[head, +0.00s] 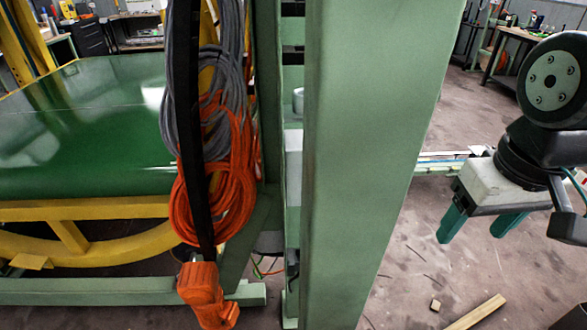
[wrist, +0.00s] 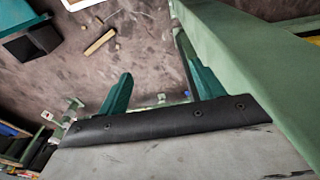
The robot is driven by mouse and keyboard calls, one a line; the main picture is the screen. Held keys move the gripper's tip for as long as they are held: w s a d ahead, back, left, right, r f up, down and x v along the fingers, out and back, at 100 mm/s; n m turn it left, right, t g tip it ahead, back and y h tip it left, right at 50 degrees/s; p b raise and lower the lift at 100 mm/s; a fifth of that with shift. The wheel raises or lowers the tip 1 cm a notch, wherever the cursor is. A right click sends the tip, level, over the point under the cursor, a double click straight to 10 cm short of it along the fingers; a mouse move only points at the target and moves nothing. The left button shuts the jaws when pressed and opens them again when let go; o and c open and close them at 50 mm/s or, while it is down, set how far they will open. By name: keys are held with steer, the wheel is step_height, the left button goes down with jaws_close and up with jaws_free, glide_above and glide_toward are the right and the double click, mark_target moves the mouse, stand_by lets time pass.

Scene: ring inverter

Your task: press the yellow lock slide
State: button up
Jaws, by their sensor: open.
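My gripper (head: 480,230) hangs at the right of the head view, its two teal fingers apart with nothing between them. It is to the right of a wide green post (head: 365,150). In the wrist view my gripper (wrist: 154,62) has both fingers spread, the right one close beside a green beam (wrist: 240,60); I cannot tell if they touch. I cannot make out the yellow lock slide for sure in either view. A yellow ring frame (head: 85,210) with a small yellow block (head: 32,261) low on it is at the left, beyond the post.
Grey and orange cables (head: 215,190) and an orange hand unit (head: 205,290) on a black strap hang left of the post. A glossy green panel (head: 90,120) lies within the yellow frame. A wooden piece (head: 476,312) lies on the floor, which is mostly clear at right.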

steer(key=c, duration=0.7)
steer(key=shift+w+d+f, duration=0.1)
steer(key=shift+d+f, duration=0.05)
steer(key=shift+f, duration=0.1)
steer(key=c, duration=0.5)
steer(key=w+f+g, duration=0.1)
steer(key=w+f+m+g+y, duration=0.1)
steer(key=w+f, duration=0.1)
steer(key=w+f+m+g, duration=0.1)
steer(key=shift+w+a+f+g+y, duration=0.2)
steer(key=shift+a+g+y, duration=0.1)
steer(key=shift+y, duration=0.1)
jaws_close()
steer(key=w+a+f+m+y, duration=0.2)
steer(key=w+f+m+y, duration=0.1)
steer(key=w+m, duration=0.2)
steer(key=w+a+f+m+t+y, duration=0.1)
steer(key=w+f+m+y, duration=0.1)
steer(key=w+m, duration=0.4)
steer(key=w+a+f+m+y, duration=0.2)
steer(key=w+m+y, duration=0.3)
steer(key=w, duration=0.4)
steer(key=shift+a+f+m+t, duration=0.3)
steer(key=shift+a+f+m, duration=0.05)
steer(key=shift+f+m, duration=0.4)
steer(key=shift+s, duration=0.1)
